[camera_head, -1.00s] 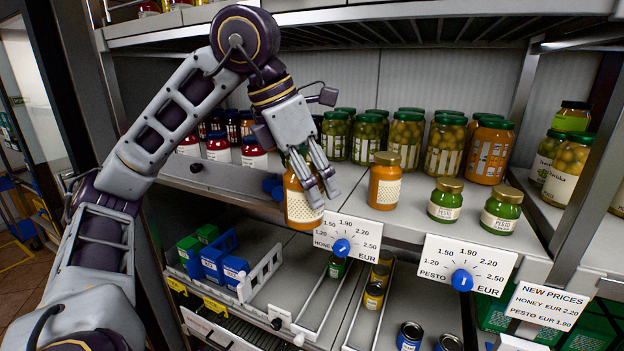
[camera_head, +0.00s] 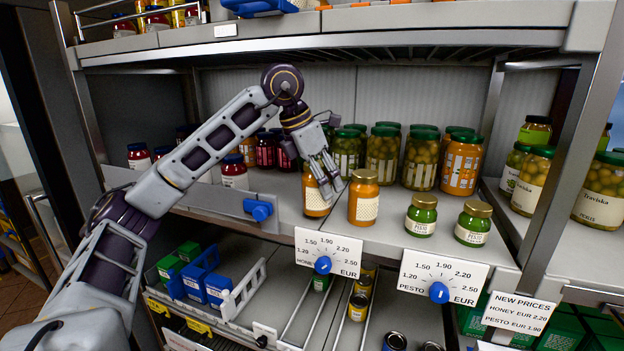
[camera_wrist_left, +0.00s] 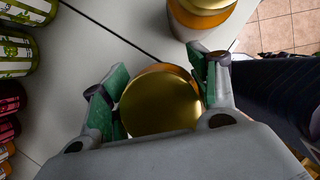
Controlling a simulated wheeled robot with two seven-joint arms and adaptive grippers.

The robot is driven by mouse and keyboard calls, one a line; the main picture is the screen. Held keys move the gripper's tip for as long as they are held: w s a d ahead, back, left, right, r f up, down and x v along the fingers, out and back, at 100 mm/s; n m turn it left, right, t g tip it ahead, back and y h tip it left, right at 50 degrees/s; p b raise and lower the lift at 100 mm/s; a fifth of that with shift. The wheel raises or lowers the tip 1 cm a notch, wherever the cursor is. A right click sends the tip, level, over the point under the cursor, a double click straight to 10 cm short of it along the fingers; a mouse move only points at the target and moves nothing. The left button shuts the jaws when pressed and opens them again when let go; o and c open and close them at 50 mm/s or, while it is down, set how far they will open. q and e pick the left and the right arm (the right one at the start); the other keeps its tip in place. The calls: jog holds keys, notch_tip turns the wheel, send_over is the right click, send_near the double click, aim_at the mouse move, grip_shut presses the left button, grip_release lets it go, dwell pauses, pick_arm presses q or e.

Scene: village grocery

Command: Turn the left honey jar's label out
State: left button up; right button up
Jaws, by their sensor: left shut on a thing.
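The left honey jar (camera_head: 317,203) is orange and upright on the shelf near its front edge. My left gripper (camera_head: 329,184) reaches down over it and is shut on it. In the left wrist view its gold lid (camera_wrist_left: 160,102) sits between the green-padded fingers. The fingers hide much of the jar in the head view; only part of a pale label shows. The other honey jar (camera_head: 363,199) stands just to the right, apart, its cream label facing out. It also shows in the left wrist view (camera_wrist_left: 203,18). My right gripper is not in view.
Two green pesto jars (camera_head: 421,217) stand further right. Tall olive jars (camera_head: 382,156) and an orange jar (camera_head: 461,165) stand behind. Red-filled jars (camera_head: 234,174) stand left. A honey price dial (camera_head: 323,265) hangs on the shelf edge below. An upper shelf (camera_head: 330,42) runs above the arm.

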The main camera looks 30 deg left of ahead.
pick_arm(q)
jog(key=shift+w+a+f, duration=0.2)
jog(key=shift+w+f, duration=0.05)
jog(key=shift+w, duration=0.35)
jog(key=shift+w+a+f, duration=0.2)
jog(key=shift+w+f, duration=0.05)
jog(key=shift+w, duration=0.3)
jog(key=shift+m, duration=0.5)
jog(key=shift+s+d+m+g+h, duration=0.15)
jog(key=shift+m+g+h, duration=0.25)
jog(key=shift+m, duration=0.6)
jog(key=shift+s+d+m+g+h, duration=0.15)
jog(key=shift+m+g+h, duration=0.2)
jog(key=shift+m, duration=0.95)
jog(key=shift+s+m+g+h+p, duration=0.1)
jog(key=shift+m+g+h+p, duration=0.4)
jog(key=shift+m, duration=0.9)
jog(key=shift+f, duration=0.2)
